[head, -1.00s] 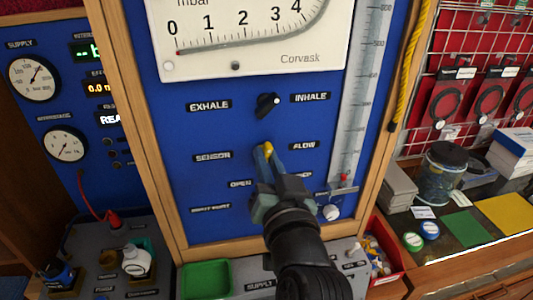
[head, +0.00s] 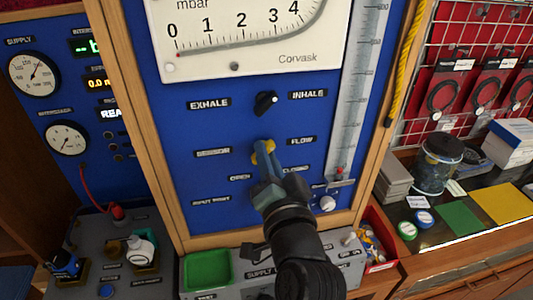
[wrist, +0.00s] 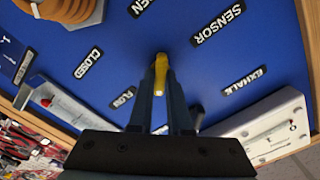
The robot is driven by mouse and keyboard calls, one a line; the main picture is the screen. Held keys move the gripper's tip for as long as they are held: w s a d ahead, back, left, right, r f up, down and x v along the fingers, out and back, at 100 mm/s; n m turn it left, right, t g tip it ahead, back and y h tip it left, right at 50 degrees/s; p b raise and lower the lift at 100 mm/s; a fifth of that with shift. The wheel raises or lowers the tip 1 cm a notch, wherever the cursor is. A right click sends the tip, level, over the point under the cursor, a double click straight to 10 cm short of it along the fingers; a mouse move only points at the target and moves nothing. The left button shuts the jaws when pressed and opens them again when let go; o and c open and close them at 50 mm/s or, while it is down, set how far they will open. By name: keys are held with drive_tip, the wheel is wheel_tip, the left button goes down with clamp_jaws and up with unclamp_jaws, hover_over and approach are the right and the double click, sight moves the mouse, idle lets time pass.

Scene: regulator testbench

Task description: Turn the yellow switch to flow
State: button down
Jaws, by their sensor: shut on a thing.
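The yellow switch (head: 270,146) is on the blue panel between the SENSOR label (head: 213,153) and the FLOW label (head: 300,141). My gripper (head: 262,158) reaches up to it from below and is shut on it. The fingers hide part of the switch in the head view, with yellow showing on both sides of them. In the wrist view the yellow switch (wrist: 160,75) sits between the two fingertips. There the FLOW label (wrist: 122,97) is at the lower left and the SENSOR label (wrist: 218,25) at the upper right. I cannot tell exactly which label the switch points to.
A black switch (head: 265,103) sits just above, between EXHALE and INHALE. OPEN and CLOSED labels lie beside my gripper below. A clear tube scale (head: 355,90) with a white knob (head: 327,203) is to the right. A green tray (head: 208,270) is below left.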

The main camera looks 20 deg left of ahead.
drive_tip(key=c, duration=0.9)
unclamp_jaws()
drive_tip(key=shift+o, duration=0.2)
drive_tip(key=shift+s, duration=0.1)
drive_tip(key=b+v, duration=0.4)
drive_tip(key=v, duration=0.9)
